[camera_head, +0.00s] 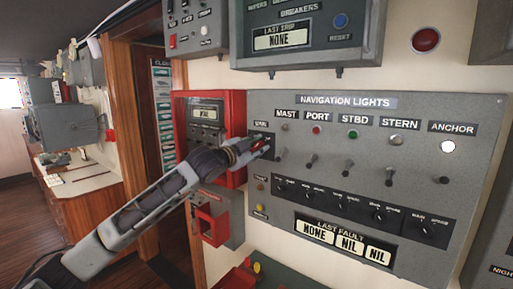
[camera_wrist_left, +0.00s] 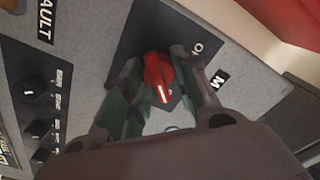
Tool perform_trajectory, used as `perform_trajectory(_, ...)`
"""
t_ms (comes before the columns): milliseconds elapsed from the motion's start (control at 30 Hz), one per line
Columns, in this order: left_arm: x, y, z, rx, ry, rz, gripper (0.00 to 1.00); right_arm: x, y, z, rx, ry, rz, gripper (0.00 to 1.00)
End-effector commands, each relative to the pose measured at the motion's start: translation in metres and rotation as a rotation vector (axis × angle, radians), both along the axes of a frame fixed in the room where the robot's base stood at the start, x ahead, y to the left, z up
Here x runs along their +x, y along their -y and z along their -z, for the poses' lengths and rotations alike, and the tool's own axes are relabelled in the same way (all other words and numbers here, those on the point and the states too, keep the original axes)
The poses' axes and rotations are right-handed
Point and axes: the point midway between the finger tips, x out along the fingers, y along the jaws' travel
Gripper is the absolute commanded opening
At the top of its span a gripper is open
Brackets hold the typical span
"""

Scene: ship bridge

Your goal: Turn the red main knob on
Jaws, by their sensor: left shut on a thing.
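The red main knob (camera_wrist_left: 158,76) sits on a dark plate (camera_wrist_left: 190,40) with a partly hidden "ON" label, at the left end of the navigation lights panel. It also shows in the head view (camera_head: 258,145), mostly covered by my gripper. My left gripper (camera_wrist_left: 155,85) has one finger on each side of the knob and is shut on it. In the head view my left gripper (camera_head: 256,146) reaches the panel from the left. The knob's white pointer line faces the gripper's palm in the wrist view. My right gripper is not in view.
The navigation lights panel (camera_head: 400,100) carries several toggle switches, lamps and small black knobs to the right of the red knob. A red-framed unit (camera_head: 236,105) stands close behind my left wrist. A red box (camera_head: 210,222) is below the forearm.

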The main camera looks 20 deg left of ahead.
Motion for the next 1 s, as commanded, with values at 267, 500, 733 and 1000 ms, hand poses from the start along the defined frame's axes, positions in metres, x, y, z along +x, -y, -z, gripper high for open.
perform_trajectory(267,0.0002,0.0004,0.0019,0.004,-0.002,0.001,0.06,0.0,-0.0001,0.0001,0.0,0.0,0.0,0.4)
perform_trajectory(500,0.0001,0.0003,0.0013,0.003,-0.001,0.001,0.49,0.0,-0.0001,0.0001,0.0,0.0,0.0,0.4)
perform_trajectory(733,0.0,0.0002,0.0005,0.002,0.0,0.001,0.49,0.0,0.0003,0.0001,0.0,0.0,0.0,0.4)
perform_trajectory(1000,-0.0046,-0.0022,0.0006,0.001,0.0,-0.001,0.49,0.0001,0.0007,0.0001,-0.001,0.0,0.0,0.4)
